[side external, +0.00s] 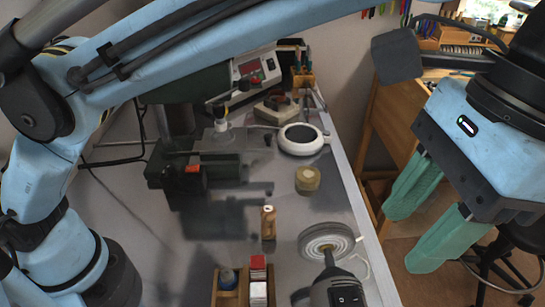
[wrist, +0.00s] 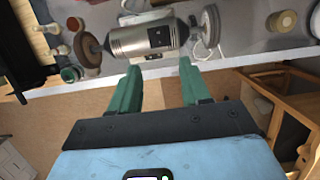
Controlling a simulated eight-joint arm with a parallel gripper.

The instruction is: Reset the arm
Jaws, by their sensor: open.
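My gripper (side external: 426,222) hangs at the right of the side external view, past the table's right edge and over the floor. Its two green fingers are apart with nothing between them. In the wrist view my gripper (wrist: 160,84) also shows open and empty, its fingers pointing toward the table edge and a silver bench grinder (wrist: 148,40). The fingertips look apart from the grinder. My blue arm reaches across the top of the side external view from the left.
The grey table (side external: 335,205) holds a round white device (side external: 301,139), a tape roll (side external: 308,179), a small wooden bottle (side external: 268,222), a wooden box (side external: 230,297), a dark vise (side external: 190,171) and the grinder (side external: 340,291). A wooden cabinet (side external: 392,125) and a dark stool (side external: 510,262) stand at the right.

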